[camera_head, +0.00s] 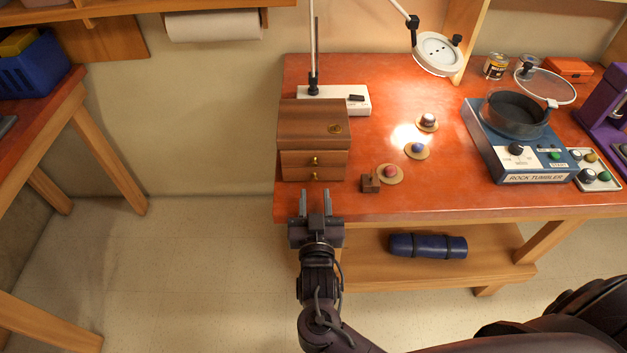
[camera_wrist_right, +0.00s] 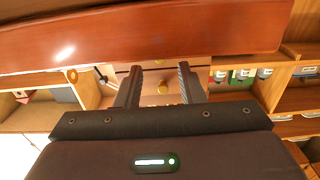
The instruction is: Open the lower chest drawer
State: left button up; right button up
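The small brown wooden chest (camera_head: 314,122) stands at the front left of the red-orange worktable. It has two drawers, each with a brass knob, and both look closed. The lower drawer (camera_head: 330,174) is just above the table's front edge. My right gripper (camera_head: 316,200) is in front of the chest, below the lower drawer in the picture, with its fingers apart and empty. In the right wrist view a brass knob (camera_wrist_right: 163,87) shows between the open fingers (camera_wrist_right: 160,85), apart from them; I cannot tell which drawer it belongs to. My left gripper is not in view.
A small brown block (camera_head: 370,184) and several stones on round coasters (camera_head: 390,175) sit right of the chest. A white lamp base (camera_head: 345,96) stands behind it. The rock tumbler (camera_head: 525,150) is farther right. The floor left of the worktable is clear.

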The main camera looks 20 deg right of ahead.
aim_at(314, 180)
jog(key=x, duration=0.4)
jog(key=shift+w+p, duration=0.15)
jog(key=shift+p, duration=0.2)
jog(key=shift+c, duration=0.5)
grip_shut()
